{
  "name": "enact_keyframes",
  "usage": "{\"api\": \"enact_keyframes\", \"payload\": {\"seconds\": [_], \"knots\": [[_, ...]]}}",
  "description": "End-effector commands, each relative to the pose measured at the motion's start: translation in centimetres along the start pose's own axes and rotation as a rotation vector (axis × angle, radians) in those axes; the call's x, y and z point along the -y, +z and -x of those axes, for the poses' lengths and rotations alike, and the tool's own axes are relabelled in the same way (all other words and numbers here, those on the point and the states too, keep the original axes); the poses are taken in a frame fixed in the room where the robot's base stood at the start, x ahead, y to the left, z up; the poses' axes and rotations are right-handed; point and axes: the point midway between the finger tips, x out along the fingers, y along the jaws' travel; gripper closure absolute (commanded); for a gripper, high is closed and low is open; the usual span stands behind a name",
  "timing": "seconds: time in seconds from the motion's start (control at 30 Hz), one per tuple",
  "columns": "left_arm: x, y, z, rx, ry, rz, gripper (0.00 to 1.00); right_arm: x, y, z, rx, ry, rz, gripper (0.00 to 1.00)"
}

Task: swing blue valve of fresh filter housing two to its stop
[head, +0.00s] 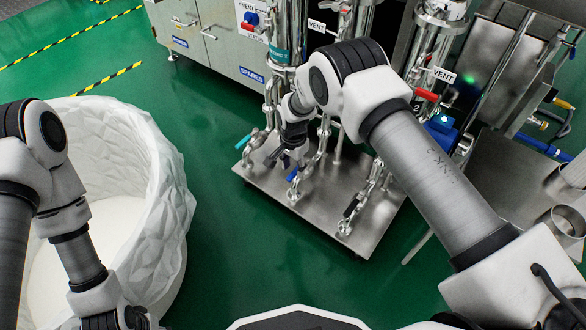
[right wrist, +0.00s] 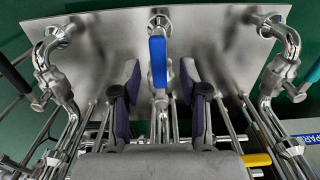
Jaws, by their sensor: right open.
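The blue valve handle (head: 292,175) sits low on the steel skid, on one of the pipe runs below the filter housings. In the right wrist view the blue handle (right wrist: 157,62) points toward the camera, at the centre, on a pipe fitting. My right gripper (head: 284,161) is just beside the handle in the head view. In the right wrist view its open fingers (right wrist: 160,76) lie to the left and right of the handle, with gaps on both sides. My left gripper (head: 118,318) is at the bottom left, partly cut off; its fingers are unclear.
A teal handle (head: 243,141) and a black handle (head: 350,208) flank the blue one on the steel base plate (head: 308,213). A red handle (head: 428,95) is higher up. A white textured tub (head: 172,185) stands at left. Green floor is free in front.

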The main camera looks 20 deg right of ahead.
Motion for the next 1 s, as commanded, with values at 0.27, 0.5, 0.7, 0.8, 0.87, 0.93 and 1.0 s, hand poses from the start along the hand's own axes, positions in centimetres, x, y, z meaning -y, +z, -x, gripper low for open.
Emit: {"api": "enact_keyframes", "payload": {"seconds": [0.27,0.5,0.7,0.8,0.87,0.93,1.0], "knots": [[0.0,0.0,0.0,0.0,0.0,0.0,0.56,0.1,0.0,7.1,-0.002,-0.003,-0.001,0.56],[0.0,0.0,0.0,0.0,0.0,0.0,0.56,0.1,0.0,10.4,-0.001,-0.001,0.001,0.56],[0.0,0.0,0.0,0.0,0.0,0.0,0.56,0.1,0.1,10.5,0.0,-0.001,0.0,0.56],[0.0,0.0,0.0,0.0,0.0,0.0,0.56,0.1,0.1,10.5,0.0,-0.001,0.0,0.56],[0.0,0.0,0.0,0.0,0.0,0.0,0.56,0.1,0.1,10.5,0.0,-0.001,0.0,0.56],[0.0,0.0,0.0,0.0,0.0,0.0,0.56,0.1,0.1,10.5,0.0,-0.001,0.0,0.56],[0.0,0.0,0.0,0.0,0.0,0.0,0.56,0.0,0.1,10.3,0.002,0.001,0.0,0.56]]}}
